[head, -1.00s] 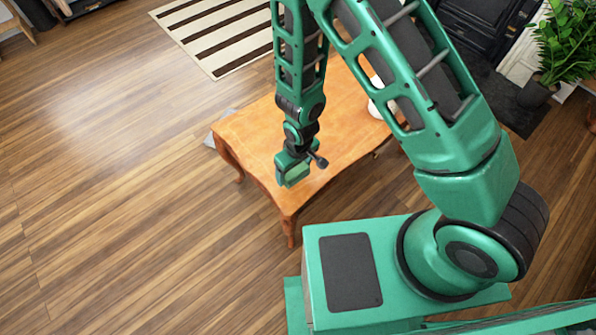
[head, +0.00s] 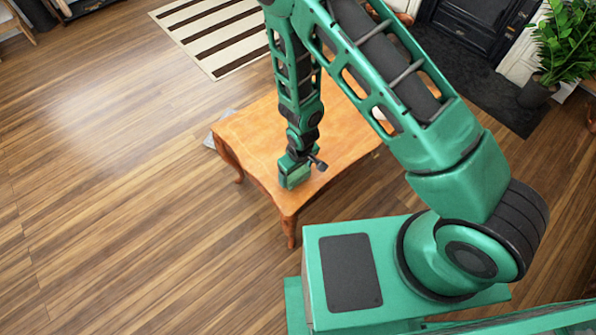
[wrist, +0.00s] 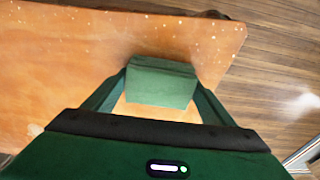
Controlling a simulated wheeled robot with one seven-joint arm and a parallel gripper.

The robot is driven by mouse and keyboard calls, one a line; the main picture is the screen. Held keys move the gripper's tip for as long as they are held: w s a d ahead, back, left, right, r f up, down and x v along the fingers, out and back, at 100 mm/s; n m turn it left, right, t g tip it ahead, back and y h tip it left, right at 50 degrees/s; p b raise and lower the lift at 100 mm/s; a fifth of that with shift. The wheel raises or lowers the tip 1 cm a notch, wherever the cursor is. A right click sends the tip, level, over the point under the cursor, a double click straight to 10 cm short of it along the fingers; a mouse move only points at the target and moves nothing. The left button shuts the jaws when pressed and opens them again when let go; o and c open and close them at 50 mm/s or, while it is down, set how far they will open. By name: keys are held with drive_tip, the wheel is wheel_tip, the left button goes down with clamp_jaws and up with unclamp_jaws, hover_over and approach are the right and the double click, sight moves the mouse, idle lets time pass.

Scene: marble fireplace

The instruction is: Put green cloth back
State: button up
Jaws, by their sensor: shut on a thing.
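The green cloth (wrist: 160,82) shows in the wrist view as a folded, block-like bundle between my two fingers. My gripper (head: 292,180) is shut on it, with a finger against each side. In the head view my gripper points down over the near part of the orange-brown wooden table (head: 245,130). The tabletop also shows beneath the cloth in the wrist view (wrist: 55,65). The cloth is near the table's edge in that view. I cannot tell whether its underside touches the tabletop. In the head view the cloth is hard to tell from my green gripper.
Wooden floor (head: 110,180) lies open to the left of the table. A striped rug (head: 225,35) is at the back. A potted plant (head: 560,50) and a dark fireplace (head: 480,40) stand at the back right. My arm hides part of the table.

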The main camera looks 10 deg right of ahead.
sight(299, 175)
drive_tip(key=o, duration=1)
wheel_tip(299, 175, up, 12)
drive_tip(key=s, duration=0.1)
drive_tip(key=shift+d, duration=0.4)
drive_tip(key=shift+s, duration=0.1)
